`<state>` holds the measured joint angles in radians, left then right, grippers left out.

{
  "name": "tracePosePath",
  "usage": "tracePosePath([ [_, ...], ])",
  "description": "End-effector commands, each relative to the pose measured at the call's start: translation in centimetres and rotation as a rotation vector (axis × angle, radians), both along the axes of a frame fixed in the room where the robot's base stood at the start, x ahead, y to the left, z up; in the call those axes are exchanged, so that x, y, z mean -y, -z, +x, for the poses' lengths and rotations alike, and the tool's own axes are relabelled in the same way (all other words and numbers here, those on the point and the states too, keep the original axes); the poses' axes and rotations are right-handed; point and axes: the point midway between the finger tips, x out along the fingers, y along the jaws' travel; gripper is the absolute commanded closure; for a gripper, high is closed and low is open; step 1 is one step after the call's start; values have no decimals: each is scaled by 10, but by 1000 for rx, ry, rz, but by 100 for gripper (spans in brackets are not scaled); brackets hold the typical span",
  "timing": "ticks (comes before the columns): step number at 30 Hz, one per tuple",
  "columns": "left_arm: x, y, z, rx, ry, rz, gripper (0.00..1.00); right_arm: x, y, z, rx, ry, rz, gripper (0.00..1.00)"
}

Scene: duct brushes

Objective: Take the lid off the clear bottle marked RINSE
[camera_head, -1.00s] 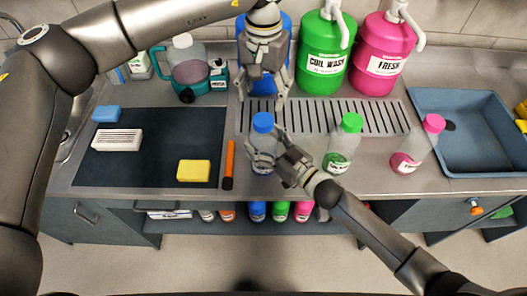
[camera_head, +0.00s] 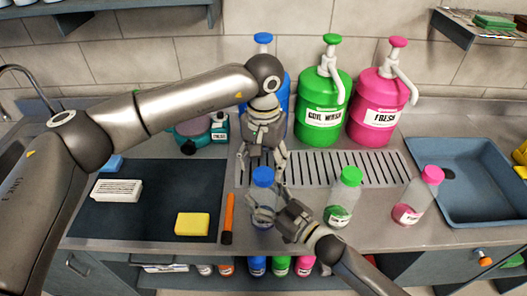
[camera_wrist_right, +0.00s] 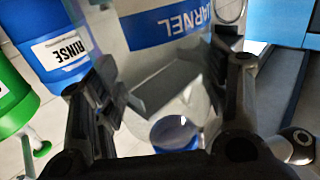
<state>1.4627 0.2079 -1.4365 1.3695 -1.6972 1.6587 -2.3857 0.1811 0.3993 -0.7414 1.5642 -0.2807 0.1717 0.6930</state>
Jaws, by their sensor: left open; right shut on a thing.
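The clear bottle (camera_head: 264,214) stands in front of the drain grille with its blue lid (camera_head: 263,176) on. Any marking on it is hidden or unreadable in the head view. My right gripper (camera_head: 271,207) is shut around its body from the right front. In the right wrist view the clear body (camera_wrist_right: 180,85) lies between my right fingers, with a blue round shape, apparently the lid (camera_wrist_right: 175,133), below. My left gripper (camera_head: 262,165) is open, pointing down over the lid, with fingers around its sides. Contact with the lid cannot be told.
Clear bottles with green (camera_head: 351,176) and pink (camera_head: 432,174) lids stand to the right. Big green (camera_head: 322,95) and pink (camera_head: 380,110) pump jugs stand behind. An orange stick (camera_head: 227,215) and yellow sponge (camera_head: 192,223) lie left. A blue container (camera_wrist_right: 60,40) reads RINSE.

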Motion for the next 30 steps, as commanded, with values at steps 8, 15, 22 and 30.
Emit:
tracePosePath([
  [8,0,29,0,-1,0,0,38,0,0,0,0,0,0,99],
  [15,0,32,0,0,0,0,38,0,0,0,-1,0,-1,99],
  [22,0,32,0,0,0,0,57,0,0,0,-1,0,-1,99],
  [30,0,32,0,0,-2,0,86,0,0,0,0,0,0,99],
])
